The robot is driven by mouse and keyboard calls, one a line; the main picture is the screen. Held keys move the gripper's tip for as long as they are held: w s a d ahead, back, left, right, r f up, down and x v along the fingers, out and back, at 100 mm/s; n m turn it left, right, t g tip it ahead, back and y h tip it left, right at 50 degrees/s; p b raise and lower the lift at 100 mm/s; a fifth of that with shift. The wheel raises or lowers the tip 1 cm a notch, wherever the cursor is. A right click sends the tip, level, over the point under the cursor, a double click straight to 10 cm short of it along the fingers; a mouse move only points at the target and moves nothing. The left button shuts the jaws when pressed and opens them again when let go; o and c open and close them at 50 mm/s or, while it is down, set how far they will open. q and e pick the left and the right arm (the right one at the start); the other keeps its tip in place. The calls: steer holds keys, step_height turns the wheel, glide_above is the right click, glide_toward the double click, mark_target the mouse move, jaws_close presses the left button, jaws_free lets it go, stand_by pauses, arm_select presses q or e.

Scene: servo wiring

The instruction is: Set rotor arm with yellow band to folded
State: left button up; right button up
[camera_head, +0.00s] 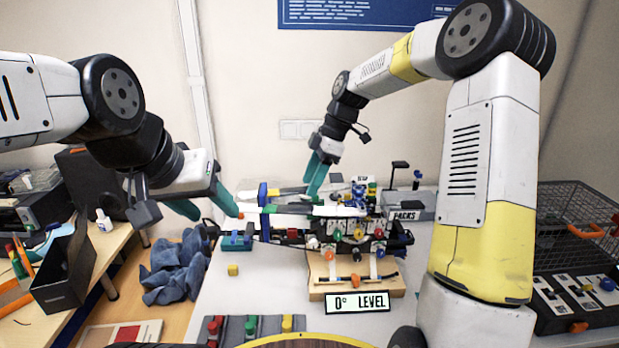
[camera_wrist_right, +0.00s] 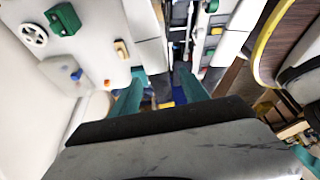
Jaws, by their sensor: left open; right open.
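A drone-like assembly (camera_head: 345,222) with coloured parts stands on the white table. A thin pale arm with a yellow section (camera_head: 290,191) reaches out at its back left; I take it for the rotor arm with the yellow band. A nearer white arm (camera_head: 285,209) with green parts reaches left, its tip close to my left gripper. My left gripper (camera_head: 212,212) is open at that tip; contact is unclear. My right gripper (camera_head: 314,184) is over the back of the assembly near the yellow section. In the right wrist view its fingers (camera_wrist_right: 160,90) are apart, with a small yellow patch (camera_wrist_right: 166,105) between them.
A wooden stand with a "0° LEVEL" sign (camera_head: 357,302) is in front of the assembly. A yellow cube (camera_head: 233,270) and a blue tray (camera_head: 236,241) lie to its left. A grey block with coloured knobs (camera_head: 250,328) is at the front. A wire basket (camera_head: 575,225) stands right.

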steer(key=v, duration=0.7)
steer(key=shift+d+r, duration=0.15)
steer(key=shift+r, duration=0.2)
steer(key=shift+s+r, duration=0.1)
steer(key=shift+s, duration=0.05)
steer(key=s+d+r+m+t+h, duration=0.1)
steer(key=s+d+m+t, duration=0.2)
steer(key=s+m, duration=0.6)
steer(key=s+d+r+m+t+h, duration=0.1)
steer(key=s+d+m+t, duration=0.2)
steer(key=s+m, duration=0.7)
steer(key=s+d, duration=0.1)
steer(key=s, duration=0.6)
steer(key=shift+s+d+r+t, duration=0.15)
steer(key=shift+s+d+t, duration=0.15)
steer(key=shift+t, duration=0.1)
